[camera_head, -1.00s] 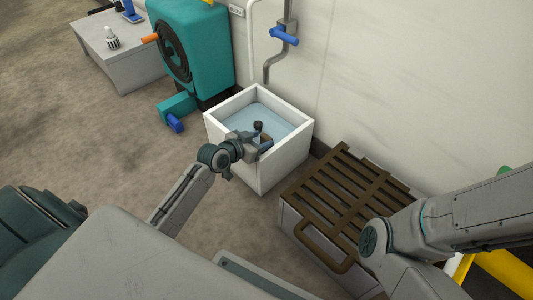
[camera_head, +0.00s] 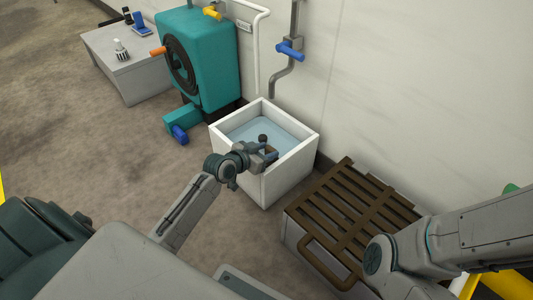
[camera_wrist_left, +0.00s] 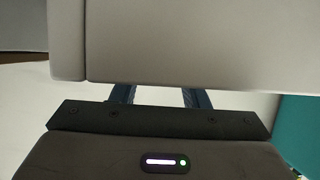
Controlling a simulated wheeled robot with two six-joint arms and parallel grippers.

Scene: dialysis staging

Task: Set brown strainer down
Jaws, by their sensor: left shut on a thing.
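A small brown piece (camera_head: 270,149), which looks like the brown strainer, shows at the tip of my left gripper (camera_head: 267,155). A dark round knob (camera_head: 263,138) stands just beyond it. My left gripper is shut on the piece and reaches over the near wall of a white square tub (camera_head: 292,160) with pale blue water (camera_head: 287,129) inside. Most of the piece is hidden by the gripper; I cannot tell whether it touches the water. In the left wrist view, grey surfaces cover most of the fingers (camera_wrist_left: 158,96) and no strainer shows. My right gripper is out of view.
A grey box with a brown slatted top (camera_head: 350,218) stands right of the tub, partly behind my right arm. A teal machine (camera_head: 215,60) stands behind left, a grey table (camera_head: 125,65) beyond. A blue-handled tap (camera_head: 290,50) hangs on the wall. Floor to the left is clear.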

